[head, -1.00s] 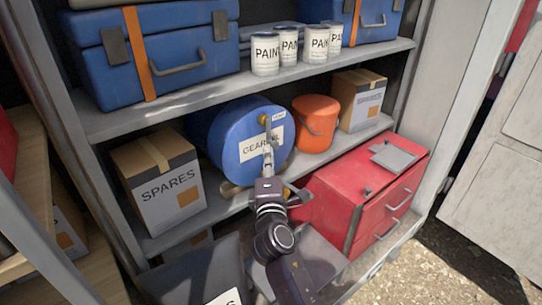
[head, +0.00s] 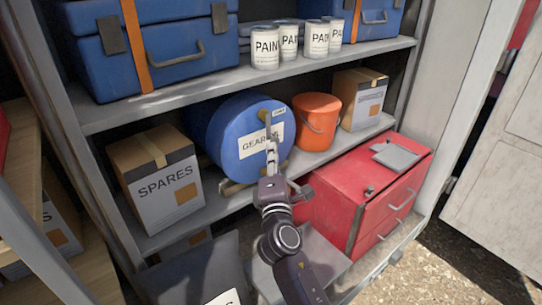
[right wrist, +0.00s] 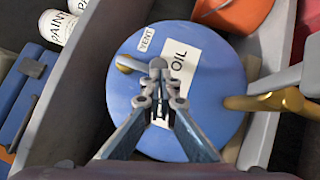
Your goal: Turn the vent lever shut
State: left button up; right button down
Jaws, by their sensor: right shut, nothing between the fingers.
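A blue drum (head: 232,145) labelled GEAR OIL lies on the middle shelf with its round end facing me. The brass vent lever (head: 264,116) is high on that end, beside a small VENT label. In the right wrist view the lever (right wrist: 128,63) points toward my fingertips, and its end is partly hidden behind them. My right gripper (head: 271,143) is shut and empty in front of the drum face, just below the lever; it also shows in the wrist view (right wrist: 158,78). I cannot tell whether it touches the lever. My left gripper is not in view.
A brass tap (right wrist: 275,102) juts from the drum's lower part. An orange bucket (head: 316,122) and a spares box (head: 362,100) stand right of the drum, another spares box (head: 157,180) left. A red drawer cabinet (head: 365,195) is below right. Paint cans (head: 265,47) stand above.

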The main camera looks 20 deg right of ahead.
jog(key=shift+w+d+f+n+t+y+b, duration=0.15)
jog(key=shift+w+d+n+b, duration=0.1)
jog(key=shift+d+b, duration=0.3)
jog(key=shift+w+d+n+t+y+b, duration=0.1)
jog(key=shift+w+d+n+b, duration=0.1)
jog(key=shift+d+b, duration=0.35)
jog(key=shift+w+d+f+n+t+y+b, duration=0.15)
jog(key=shift+w+d+n+b, duration=0.2)
jog(key=shift+d, duration=0.35)
jog(key=shift+s+r, duration=0.1)
